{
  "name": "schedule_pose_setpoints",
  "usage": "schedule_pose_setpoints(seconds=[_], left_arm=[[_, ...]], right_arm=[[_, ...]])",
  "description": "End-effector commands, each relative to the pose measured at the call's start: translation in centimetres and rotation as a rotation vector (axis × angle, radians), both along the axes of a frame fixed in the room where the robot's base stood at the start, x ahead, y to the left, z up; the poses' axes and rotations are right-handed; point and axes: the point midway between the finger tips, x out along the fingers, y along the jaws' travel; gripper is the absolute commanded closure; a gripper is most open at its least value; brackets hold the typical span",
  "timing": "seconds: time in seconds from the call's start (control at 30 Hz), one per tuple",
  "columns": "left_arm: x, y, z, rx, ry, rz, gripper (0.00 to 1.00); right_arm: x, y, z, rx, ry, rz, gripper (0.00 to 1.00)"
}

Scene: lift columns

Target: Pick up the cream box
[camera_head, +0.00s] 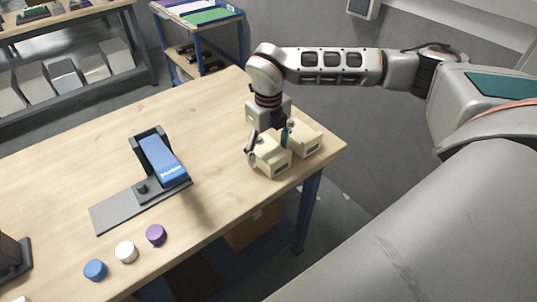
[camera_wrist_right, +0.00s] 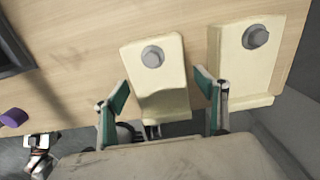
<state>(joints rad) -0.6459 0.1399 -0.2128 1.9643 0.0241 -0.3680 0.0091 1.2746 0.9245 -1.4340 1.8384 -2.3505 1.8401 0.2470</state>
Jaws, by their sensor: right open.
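Two cream boxes sit side by side at the table's right corner. The nearer cream box (camera_head: 272,163) is under my right gripper (camera_head: 268,150), and the other cream box (camera_head: 306,138) stands just to its right. In the right wrist view, the nearer box (camera_wrist_right: 158,82) with a grey round knob lies between the two teal-padded fingers of my right gripper (camera_wrist_right: 160,88). The other box (camera_wrist_right: 244,68) is outside the right finger. My right gripper is open, its fingers on either side of the nearer box. Whether they touch it I cannot tell. My left gripper is not in view.
The wooden table (camera_head: 85,170) holds a dark stand with a blue panel (camera_head: 163,158), and a purple (camera_head: 156,234), a white (camera_head: 126,252) and a blue cap (camera_head: 95,270) near its front edge. A blue-framed shelf (camera_head: 200,35) stands behind. The table's left middle is clear.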

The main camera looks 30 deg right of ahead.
Motion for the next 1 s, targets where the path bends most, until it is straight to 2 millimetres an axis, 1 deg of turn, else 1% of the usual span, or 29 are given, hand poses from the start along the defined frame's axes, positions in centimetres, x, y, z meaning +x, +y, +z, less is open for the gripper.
schedule_pose_setpoints(seconds=[0.07, 0.1, 0.17, 0.2, 0.27, 0.3, 0.57, 0.73, 0.87, 0.97, 1.0], left_arm=[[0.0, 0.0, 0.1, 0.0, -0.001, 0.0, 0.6], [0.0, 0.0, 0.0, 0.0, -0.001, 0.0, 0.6], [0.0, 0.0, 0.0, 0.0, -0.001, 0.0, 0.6], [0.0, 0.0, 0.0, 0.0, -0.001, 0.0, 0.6], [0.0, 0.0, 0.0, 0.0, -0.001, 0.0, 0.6], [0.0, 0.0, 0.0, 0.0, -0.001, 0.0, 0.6], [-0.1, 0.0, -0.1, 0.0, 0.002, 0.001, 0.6], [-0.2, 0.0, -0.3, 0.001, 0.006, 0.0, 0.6], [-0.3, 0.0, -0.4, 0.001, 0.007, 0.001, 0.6], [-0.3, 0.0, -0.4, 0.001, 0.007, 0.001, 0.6], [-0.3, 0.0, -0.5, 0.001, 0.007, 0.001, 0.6]], right_arm=[[0.0, 0.0, 0.0, 0.0, 0.0, 0.0, 0.28], [0.0, 0.0, 0.0, 0.0, 0.0, 0.0, 0.33], [0.0, 0.0, 0.0, 0.0, 0.0, 0.0, 0.49], [0.0, 0.0, 0.0, 0.0, 0.0, 0.0, 0.59], [0.0, 0.0, 0.0, 0.0, 0.0, 0.0, 0.75], [0.0, 0.0, 0.0, 0.0, 0.0, 0.0, 0.8], [0.1, 0.0, 0.2, 0.001, -0.002, 0.0, 0.8], [0.1, 0.0, 0.9, 0.001, -0.004, 0.0, 0.8], [0.2, 0.0, 2.4, 0.001, -0.005, 0.0, 0.8], [0.2, 0.0, 4.2, 0.001, -0.008, -0.001, 0.8], [0.2, 0.0, 5.1, 0.001, -0.008, -0.001, 0.8]])
